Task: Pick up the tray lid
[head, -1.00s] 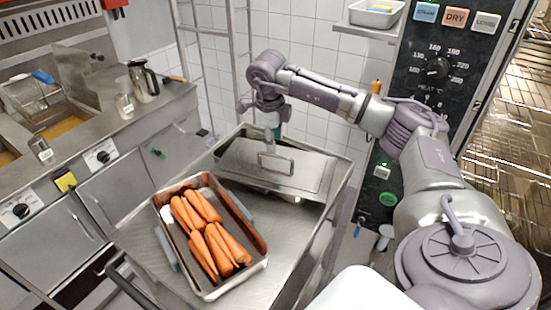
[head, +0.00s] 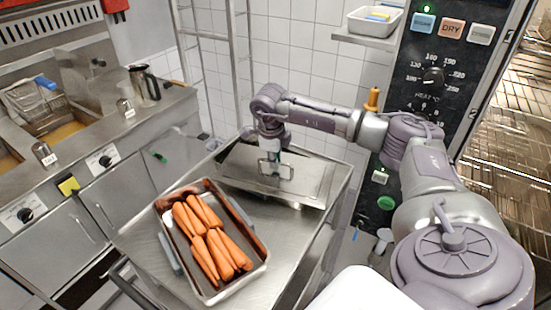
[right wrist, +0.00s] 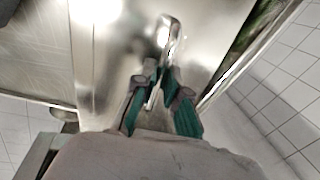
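The tray lid (head: 308,184) is a flat metal sheet with an upright loop handle (head: 285,171), lying at the back of the steel table (head: 140,236). The lid and its handle (right wrist: 168,30) also show in the right wrist view. My right gripper (head: 270,160) is down at the handle. In the right wrist view its teal-padded fingers (right wrist: 160,78) sit close on both sides of the handle's lower part; whether they press on it I cannot tell. My left gripper is not in view.
A metal tray of carrots (head: 263,262) stands at the table's front, close to the lid. Fryers (head: 60,120) line the left, a tiled wall the back. A control panel (head: 440,70) and a wire rack (head: 510,120) stand right, with a small shelf (head: 365,40) above.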

